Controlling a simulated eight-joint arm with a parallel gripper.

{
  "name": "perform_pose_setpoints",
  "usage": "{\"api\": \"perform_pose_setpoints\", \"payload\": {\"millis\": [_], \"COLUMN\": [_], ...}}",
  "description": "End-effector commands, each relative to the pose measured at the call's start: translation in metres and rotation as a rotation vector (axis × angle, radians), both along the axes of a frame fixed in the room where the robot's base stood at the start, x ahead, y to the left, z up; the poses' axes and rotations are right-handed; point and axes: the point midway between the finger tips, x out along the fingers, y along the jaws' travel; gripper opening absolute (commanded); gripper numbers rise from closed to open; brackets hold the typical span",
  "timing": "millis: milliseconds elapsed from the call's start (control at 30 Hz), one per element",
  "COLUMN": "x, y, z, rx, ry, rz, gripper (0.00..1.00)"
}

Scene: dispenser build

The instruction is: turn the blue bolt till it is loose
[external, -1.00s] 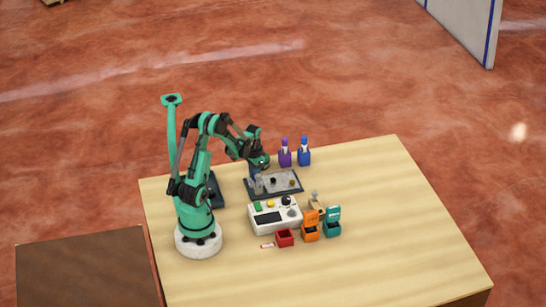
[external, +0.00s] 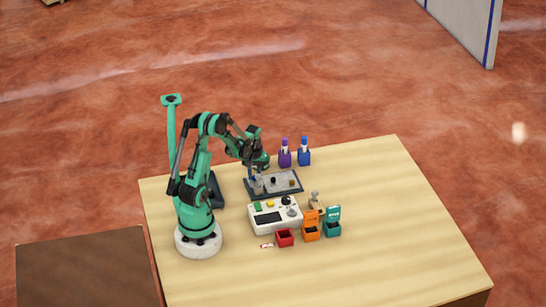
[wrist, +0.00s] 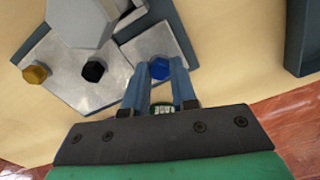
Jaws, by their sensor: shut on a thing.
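The blue bolt (wrist: 159,68) has a hex head and stands on a grey metal plate (wrist: 112,82) in the wrist view. My gripper (wrist: 159,75) is shut on it, with one blue finger on each side of the head. In the external view my gripper (external: 257,180) is low over the left part of the dark-edged board (external: 290,193), and the bolt is mostly hidden there.
A large grey hex-shaped part (wrist: 80,20) stands close beyond the bolts. A white control box (external: 275,216) is in front of the board. Purple (external: 285,157) and blue (external: 304,156) bottles stand behind it.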

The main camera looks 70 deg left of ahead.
Motion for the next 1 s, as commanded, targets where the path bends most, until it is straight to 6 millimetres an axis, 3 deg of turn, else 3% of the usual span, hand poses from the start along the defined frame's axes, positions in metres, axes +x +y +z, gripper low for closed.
{"api": "perform_pose_setpoints", "payload": {"millis": [400,1000], "x": [0.0000,0.0001], "y": [-0.0003,-0.0003], "z": [-0.0003,-0.0003], "rx": [-0.001,-0.001], "ry": [0.000,0.000], "rz": [0.237,0.289], "gripper": [0.00,0.00]}}
